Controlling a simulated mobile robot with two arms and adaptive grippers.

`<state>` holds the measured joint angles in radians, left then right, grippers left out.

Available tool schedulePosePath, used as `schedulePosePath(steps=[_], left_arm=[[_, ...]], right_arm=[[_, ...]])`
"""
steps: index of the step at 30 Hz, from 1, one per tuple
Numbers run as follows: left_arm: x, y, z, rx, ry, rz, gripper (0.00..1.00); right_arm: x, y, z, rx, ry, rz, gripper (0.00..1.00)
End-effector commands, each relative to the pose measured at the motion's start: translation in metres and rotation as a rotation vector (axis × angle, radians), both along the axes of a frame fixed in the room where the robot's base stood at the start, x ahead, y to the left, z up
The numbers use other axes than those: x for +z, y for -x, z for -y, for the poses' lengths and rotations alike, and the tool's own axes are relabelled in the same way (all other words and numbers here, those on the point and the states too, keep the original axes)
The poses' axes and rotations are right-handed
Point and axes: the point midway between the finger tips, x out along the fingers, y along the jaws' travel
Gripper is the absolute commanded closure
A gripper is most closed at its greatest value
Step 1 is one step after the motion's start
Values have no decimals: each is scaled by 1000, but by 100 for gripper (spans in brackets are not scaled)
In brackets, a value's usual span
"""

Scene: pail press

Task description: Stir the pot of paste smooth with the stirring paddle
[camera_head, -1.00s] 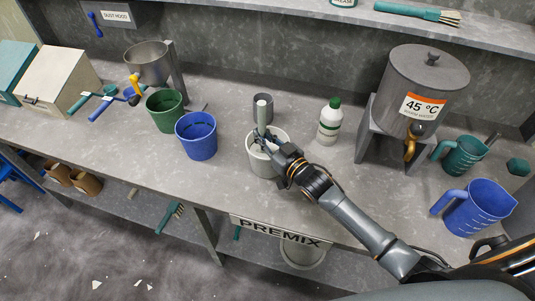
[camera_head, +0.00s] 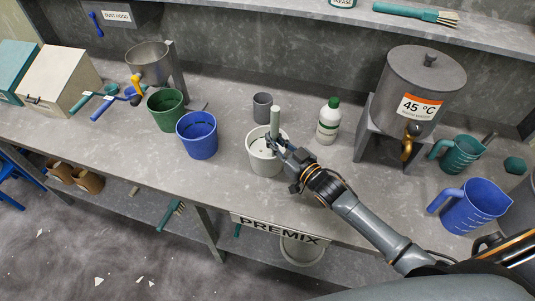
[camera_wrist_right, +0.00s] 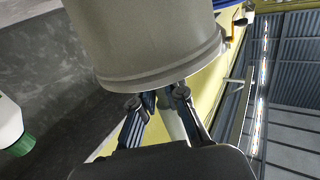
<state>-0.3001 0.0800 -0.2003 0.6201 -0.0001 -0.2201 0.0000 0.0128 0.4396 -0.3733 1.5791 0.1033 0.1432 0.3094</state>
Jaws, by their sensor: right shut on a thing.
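The white pot of paste (camera_head: 262,167) stands on the bench near its front edge, above the PREMIX sign. Pale paste with a few darker spots shows in its mouth; how smooth it is cannot be told. The grey-green stirring paddle (camera_head: 275,119) stands nearly upright, its lower end hidden inside the pot. My right gripper (camera_head: 276,147) is shut on the paddle's shaft at the pot's right rim. In the right wrist view the shaft (camera_wrist_right: 172,122) lies between the two fingers, with the pot (camera_wrist_right: 150,45) beyond. My left gripper is not in view.
A grey cup (camera_head: 262,106) stands behind the pot, and a white bottle with a green cap (camera_head: 328,122) to its right. A blue bucket (camera_head: 197,137) and a green bucket (camera_head: 166,110) stand left. The warm water tank (camera_head: 420,90) and jugs are at right.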

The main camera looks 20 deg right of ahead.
Motion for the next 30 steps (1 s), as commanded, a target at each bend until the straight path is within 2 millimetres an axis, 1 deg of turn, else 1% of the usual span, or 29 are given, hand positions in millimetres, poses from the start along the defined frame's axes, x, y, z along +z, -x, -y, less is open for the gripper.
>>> schedulePosePath(steps=[1, 4, 7, 12, 14, 22, 26, 30], left_arm=[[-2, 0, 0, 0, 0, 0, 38], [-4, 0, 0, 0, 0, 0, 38], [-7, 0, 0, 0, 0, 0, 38], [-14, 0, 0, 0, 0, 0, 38], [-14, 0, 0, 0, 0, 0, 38], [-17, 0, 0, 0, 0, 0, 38], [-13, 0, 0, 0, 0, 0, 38], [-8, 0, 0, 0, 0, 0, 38]], right_arm=[[-1, -3, 6, -1, 2, 1, 100], [0, -6, 11, -1, 1, 2, 100], [0, -12, 11, 0, 1, 3, 100], [-1, -26, 12, 0, 0, 2, 100], [0, -29, 11, 0, -1, 2, 100], [0, -40, -7, 0, -2, 1, 100], [1, -37, -13, 0, -4, -1, 100], [2, -31, -25, 0, -4, -2, 100]])
